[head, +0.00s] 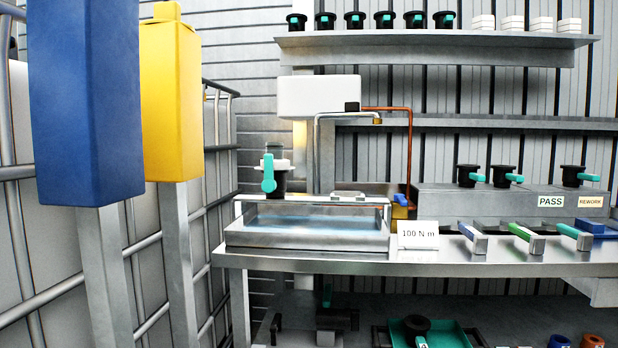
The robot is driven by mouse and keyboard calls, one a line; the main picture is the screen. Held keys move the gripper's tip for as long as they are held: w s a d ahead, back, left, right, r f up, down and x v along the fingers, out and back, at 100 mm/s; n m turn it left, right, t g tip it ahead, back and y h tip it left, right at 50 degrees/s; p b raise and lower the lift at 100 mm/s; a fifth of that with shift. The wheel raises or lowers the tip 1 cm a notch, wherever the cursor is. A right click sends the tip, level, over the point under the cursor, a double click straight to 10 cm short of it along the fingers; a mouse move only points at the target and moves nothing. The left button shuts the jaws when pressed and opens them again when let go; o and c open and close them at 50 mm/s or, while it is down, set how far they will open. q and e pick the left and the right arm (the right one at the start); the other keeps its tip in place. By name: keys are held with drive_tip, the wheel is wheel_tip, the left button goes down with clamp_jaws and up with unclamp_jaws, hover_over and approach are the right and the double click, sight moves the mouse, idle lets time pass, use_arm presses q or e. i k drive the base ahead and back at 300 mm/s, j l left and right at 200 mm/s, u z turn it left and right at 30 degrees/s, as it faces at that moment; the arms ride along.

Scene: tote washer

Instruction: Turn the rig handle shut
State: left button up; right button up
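The test rig stands on the left part of the steel bench: a shallow metal water tank (300,238) with a frame over it. A black valve with a teal handle (268,175) sits at the tank's back left corner; the handle stands upright, facing me. A small blue lever on a brass fitting (400,208) sits at the tank's right end, where a copper pipe (410,150) comes down from a white box (318,96). I cannot tell which of these is the rig handle. Neither of my grippers shows in the head view.
A "100 N m" card (418,235) stands right of the tank. Farther right lie several coloured-handled tools, with valves on a grey box (450,202) marked PASS and REWORK. Blue (85,100) and yellow (172,95) boxes on posts stand close at left. Shelf (440,40) above holds valves.

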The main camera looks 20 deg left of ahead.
sight(268, 184)
drive_tip(key=i+l, duration=0.25)
drive_tip(key=i, duration=0.2)
drive_tip(key=i+l, duration=0.25)
drive_tip(key=i, duration=0.2)
